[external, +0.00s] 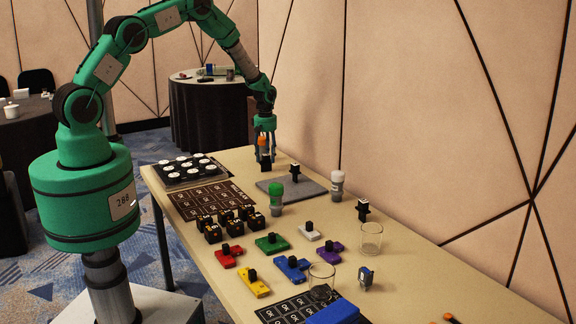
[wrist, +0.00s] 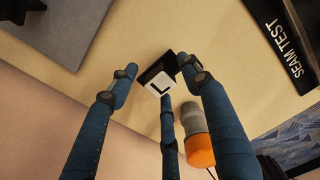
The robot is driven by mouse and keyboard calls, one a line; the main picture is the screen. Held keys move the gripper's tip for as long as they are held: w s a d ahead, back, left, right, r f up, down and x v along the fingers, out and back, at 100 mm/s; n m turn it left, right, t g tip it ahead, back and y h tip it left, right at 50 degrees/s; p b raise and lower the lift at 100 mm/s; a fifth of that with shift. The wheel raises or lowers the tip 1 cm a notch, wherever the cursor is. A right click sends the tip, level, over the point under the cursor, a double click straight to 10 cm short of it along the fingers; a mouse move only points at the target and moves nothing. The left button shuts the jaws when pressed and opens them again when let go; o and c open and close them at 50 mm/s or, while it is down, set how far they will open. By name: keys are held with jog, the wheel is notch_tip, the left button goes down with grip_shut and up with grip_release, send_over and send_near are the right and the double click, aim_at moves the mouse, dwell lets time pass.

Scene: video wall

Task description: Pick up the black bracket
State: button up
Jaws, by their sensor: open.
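A black bracket-like piece with a white face bearing a black L mark (wrist: 157,77) lies between my fingertips in the wrist view. In the external view a black piece (external: 265,164) shows just below my gripper (external: 266,154), at the far end of the table. My gripper has blue fingers and is open around the piece. In the wrist view the fingertips (wrist: 158,72) are close to it; I cannot tell whether they touch it. Similar black pieces stand on the grey mat (external: 295,170) and farther right on the table (external: 363,209).
An orange-capped bottle (wrist: 199,137) stands close beside my fingers. The grey mat (wrist: 70,28) and a dark board lettered SEAM TEST (wrist: 284,42) flank the spot. A green-capped bottle (external: 277,190), coloured blocks and clear glasses (external: 371,238) stand nearer. A panelled wall borders the table's right side.

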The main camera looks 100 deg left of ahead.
grip_shut()
jog(key=shift+r, duration=0.15)
jog(key=shift+r, duration=0.5)
jog(key=shift+s+d+r, duration=0.1)
jog(key=shift+d+r, duration=0.05)
jog(key=shift+r, duration=0.5)
jog(key=shift+s+d+r, duration=0.1)
jog(key=shift+r, duration=0.5)
jog(key=s+d+r+p, duration=0.1)
jog(key=s+d, duration=0.7)
jog(key=d, duration=0.5)
jog(key=shift+r, duration=0.15)
